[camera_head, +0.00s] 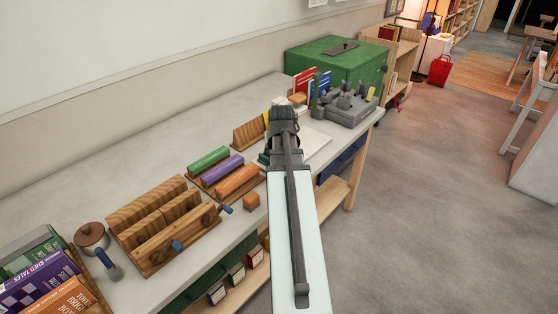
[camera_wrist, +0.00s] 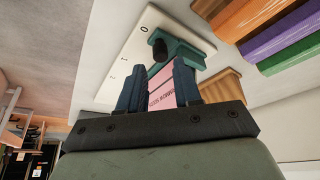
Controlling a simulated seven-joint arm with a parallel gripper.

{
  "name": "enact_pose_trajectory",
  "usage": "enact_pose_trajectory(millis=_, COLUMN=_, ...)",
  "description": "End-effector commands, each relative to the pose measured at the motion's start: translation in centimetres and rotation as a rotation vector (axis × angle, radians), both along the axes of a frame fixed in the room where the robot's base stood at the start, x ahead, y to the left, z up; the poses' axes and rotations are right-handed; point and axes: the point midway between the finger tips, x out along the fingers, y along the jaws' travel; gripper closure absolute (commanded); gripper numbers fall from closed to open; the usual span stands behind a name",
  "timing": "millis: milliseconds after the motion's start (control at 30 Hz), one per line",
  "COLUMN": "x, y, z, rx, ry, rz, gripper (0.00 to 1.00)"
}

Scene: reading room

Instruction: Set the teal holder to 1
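The teal holder (camera_wrist: 185,55) shows in the wrist view, with a dark round knob (camera_wrist: 160,49) on its near side. It stands against a pale plate (camera_wrist: 125,60) that bears small dark marks; a 0 is legible near one end. In the head view my gripper and arm hide most of the holder. My gripper (camera_wrist: 162,72) is close to it, fingers apart. A pink block with lettering (camera_wrist: 162,88) fills the gap between the fingers. I cannot tell whether they grip it or it sits behind them. The holder's exact mark is not readable.
Beyond stand a grey pegged fixture (camera_head: 345,107) and a green cabinet (camera_head: 335,60). The table's (camera_head: 130,142) wall side has bare room.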

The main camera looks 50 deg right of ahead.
Motion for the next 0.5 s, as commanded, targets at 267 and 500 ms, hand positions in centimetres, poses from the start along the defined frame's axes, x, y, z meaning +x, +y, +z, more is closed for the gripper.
enact_pose_trajectory(millis=267, x=0.9, y=-0.9, z=-2.9, rx=0.000, ry=0.000, rz=0.000, gripper=0.67)
enact_pose_trajectory(millis=500, x=1.3, y=-1.3, z=-4.3, rx=-0.001, ry=-0.001, rz=0.000, gripper=0.67)
